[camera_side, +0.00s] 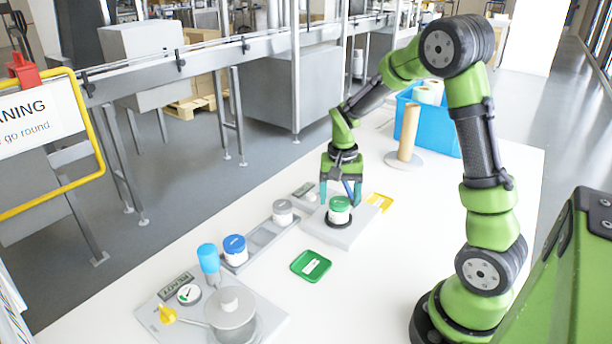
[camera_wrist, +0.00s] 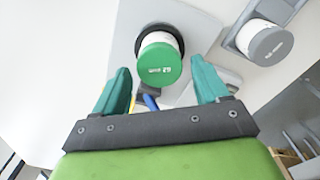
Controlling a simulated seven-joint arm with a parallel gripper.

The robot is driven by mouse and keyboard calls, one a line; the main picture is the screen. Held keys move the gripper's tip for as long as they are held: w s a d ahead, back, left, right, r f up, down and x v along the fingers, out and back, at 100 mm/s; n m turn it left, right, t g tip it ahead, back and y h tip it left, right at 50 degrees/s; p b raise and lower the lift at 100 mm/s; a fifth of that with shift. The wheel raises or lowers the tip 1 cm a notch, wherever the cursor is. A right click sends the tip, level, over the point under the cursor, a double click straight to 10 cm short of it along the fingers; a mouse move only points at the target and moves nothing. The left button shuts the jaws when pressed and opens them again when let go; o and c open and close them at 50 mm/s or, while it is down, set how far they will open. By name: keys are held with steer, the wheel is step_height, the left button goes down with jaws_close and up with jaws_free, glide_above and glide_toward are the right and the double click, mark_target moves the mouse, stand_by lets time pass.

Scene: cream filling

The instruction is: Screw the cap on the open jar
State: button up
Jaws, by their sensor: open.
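A white jar (camera_side: 340,217) stands upright in a black ring on a grey plate (camera_side: 335,236). A green cap (camera_side: 340,203) sits on its top; I cannot tell whether it is screwed tight. My gripper (camera_side: 340,191) is open above the jar, pointing down, with its teal fingers either side of the cap. In the wrist view the green cap (camera_wrist: 160,66) lies between the fingertips (camera_wrist: 160,75), with a visible gap on both sides. No jar with a bare open mouth shows.
A grey rack (camera_side: 262,236) holds a blue-capped jar (camera_side: 235,248) and a grey-topped jar (camera_side: 283,211). A green tray (camera_side: 311,272) lies in front, a yellow card (camera_side: 380,201) behind. A filling station (camera_side: 230,312) stands front left. A blue bin (camera_side: 440,130) stands behind.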

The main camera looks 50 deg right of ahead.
steer(key=n, duration=0.5)
steer(key=shift+n, duration=0.3)
steer(key=shift+a, duration=0.1)
steer(key=c, duration=0.9)
steer(key=m, duration=0.4)
steer(key=shift+m, duration=0.9)
steer(key=shift+m, duration=1.2)
steer(key=m, duration=0.3)
steer(key=shift+s, duration=0.1)
